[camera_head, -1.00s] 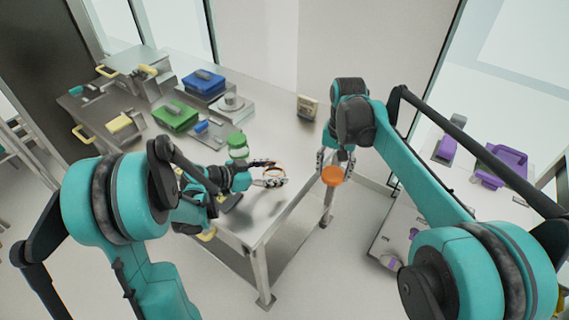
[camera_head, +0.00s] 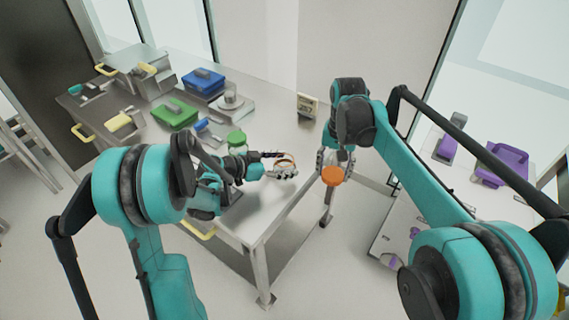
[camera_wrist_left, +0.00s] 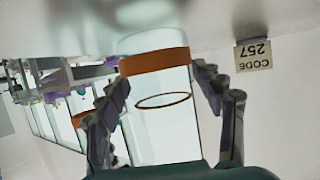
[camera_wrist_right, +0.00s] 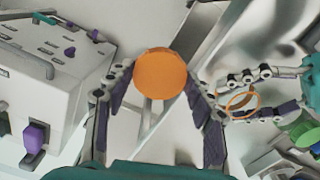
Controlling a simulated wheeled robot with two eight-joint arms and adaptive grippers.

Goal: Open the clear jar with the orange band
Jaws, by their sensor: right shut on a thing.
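The clear jar with the orange band (camera_wrist_left: 153,60) is between the fingers of my left gripper (camera_wrist_left: 165,105). In the head view my left gripper (camera_head: 282,165) is above the table's right edge, with the jar's thin orange ring (camera_head: 286,161) at its fingers. The clear walls are hard to make out there. My right gripper (camera_head: 334,163) is shut on a round orange lid (camera_head: 332,176), apart from the jar and past the table's edge. The lid (camera_wrist_right: 161,73) faces the right wrist camera and hides what is behind it.
The metal table (camera_head: 262,224) carries a green-lidded jar (camera_head: 237,139), a green box (camera_head: 175,115), a blue box (camera_head: 203,82) and a small code sign (camera_head: 307,105). Purple items (camera_head: 502,165) lie on a bench at the right. Open floor lies between table and bench.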

